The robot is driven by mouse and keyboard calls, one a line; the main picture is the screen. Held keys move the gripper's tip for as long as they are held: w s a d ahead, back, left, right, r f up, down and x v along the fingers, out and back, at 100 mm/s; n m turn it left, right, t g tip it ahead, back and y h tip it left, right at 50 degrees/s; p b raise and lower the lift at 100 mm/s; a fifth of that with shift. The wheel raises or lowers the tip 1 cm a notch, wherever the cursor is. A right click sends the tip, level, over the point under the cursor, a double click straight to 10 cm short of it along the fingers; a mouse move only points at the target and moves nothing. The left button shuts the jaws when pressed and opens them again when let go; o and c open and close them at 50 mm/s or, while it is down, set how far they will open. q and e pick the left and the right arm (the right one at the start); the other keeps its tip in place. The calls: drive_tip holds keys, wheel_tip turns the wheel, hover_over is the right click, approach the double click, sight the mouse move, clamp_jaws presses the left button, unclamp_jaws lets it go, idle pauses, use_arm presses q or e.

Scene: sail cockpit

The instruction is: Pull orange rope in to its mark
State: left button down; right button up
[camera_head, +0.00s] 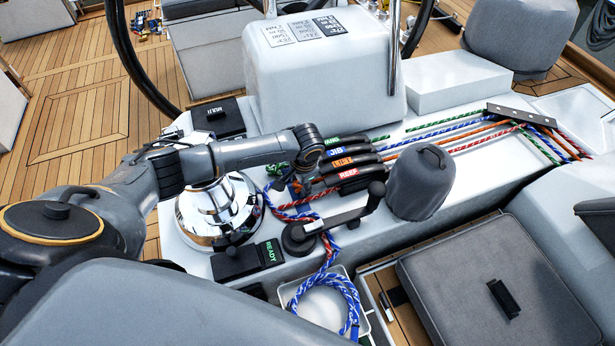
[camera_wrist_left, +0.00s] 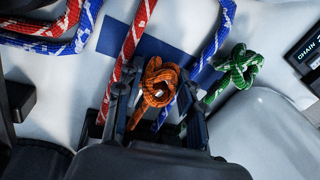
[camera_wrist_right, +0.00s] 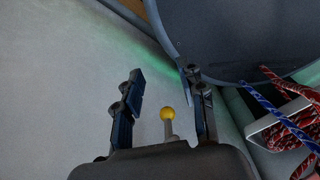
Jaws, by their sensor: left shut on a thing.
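The orange rope (camera_head: 462,137) runs from the right side of the deck to the clutch with the orange LIFT label (camera_head: 342,162). In the left wrist view its knotted end (camera_wrist_left: 160,80) sits between the fingers of my left gripper (camera_wrist_left: 157,112). That gripper is shut on the rope just in front of the clutches; in the head view it shows left of them (camera_head: 300,187). I cannot make out a mark on the rope.
Red-white and blue-white ropes lie close beside the orange knot; a green knot (camera_wrist_left: 238,65) is to its right. A chrome winch (camera_head: 215,210), a winch handle (camera_head: 340,220) and a grey covered drum (camera_head: 420,182) stand nearby. A white bin (camera_head: 290,290) holds blue rope.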

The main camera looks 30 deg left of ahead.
sight(280, 195)
use_arm(q)
drive_tip(key=s+a+p, duration=0.2)
drive_tip(key=s+a, duration=0.1)
drive_tip(key=s, duration=0.1)
drive_tip(key=shift+a+p, duration=0.25)
drive_tip(key=shift+p, duration=0.05)
drive_tip(key=shift+s+a+f, duration=0.1)
drive_tip(key=shift+s+a, duration=0.1)
use_arm(e)
wheel_tip(280, 195, up, 4)
drive_tip(key=shift+f, duration=0.1)
use_arm(q)
drive_tip(key=c, duration=0.8)
unclamp_jaws()
